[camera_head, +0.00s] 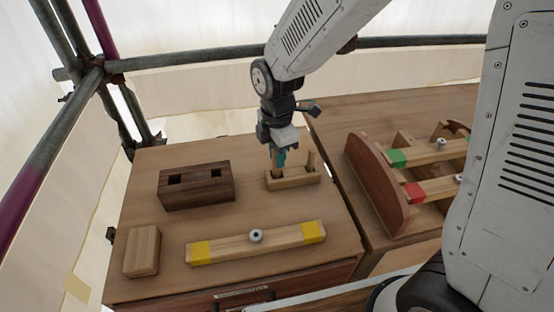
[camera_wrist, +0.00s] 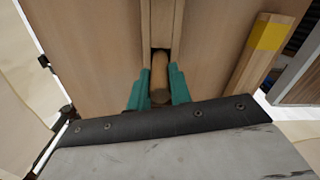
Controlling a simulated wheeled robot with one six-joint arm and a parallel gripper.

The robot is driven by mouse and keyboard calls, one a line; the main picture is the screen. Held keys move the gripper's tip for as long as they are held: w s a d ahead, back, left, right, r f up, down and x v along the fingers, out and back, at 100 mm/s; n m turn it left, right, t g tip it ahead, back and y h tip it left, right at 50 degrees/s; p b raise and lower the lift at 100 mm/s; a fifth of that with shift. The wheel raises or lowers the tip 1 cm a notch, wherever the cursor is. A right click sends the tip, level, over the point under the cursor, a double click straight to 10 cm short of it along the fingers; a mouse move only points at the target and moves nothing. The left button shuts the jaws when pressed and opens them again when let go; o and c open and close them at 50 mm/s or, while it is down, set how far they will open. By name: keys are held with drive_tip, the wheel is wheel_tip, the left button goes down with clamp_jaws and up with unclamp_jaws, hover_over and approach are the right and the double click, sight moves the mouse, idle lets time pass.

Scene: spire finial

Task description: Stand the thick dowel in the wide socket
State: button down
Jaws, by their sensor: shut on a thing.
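My gripper (camera_head: 278,158) has teal fingers and is shut on a light wooden dowel (camera_wrist: 159,76), above the left part of the pale stand (camera_head: 302,180). The dowel is roughly upright in the head view. In the wrist view it lies between the fingers (camera_wrist: 157,88), with a dark square hole in the pale wood just beyond it. I cannot tell whether its lower end is in that hole. Another dowel (camera_head: 311,160) stands at the stand's right end. The dark brown block (camera_head: 197,196) with two square sockets stands to the left; both sockets look empty.
A pale bar with yellow ends (camera_head: 275,239) and a round knob lies in front. A pale block (camera_head: 142,251) is at the front left. On the right bench stands a curved brown frame (camera_head: 377,185) with green- and red-marked bars. Scaffold tubes run behind.

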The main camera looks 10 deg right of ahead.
sight(276, 173)
drive_tip(key=shift+f, duration=1.05)
drive_tip(key=shift+f, duration=0.15)
drive_tip(key=c, duration=1.3)
unclamp_jaws()
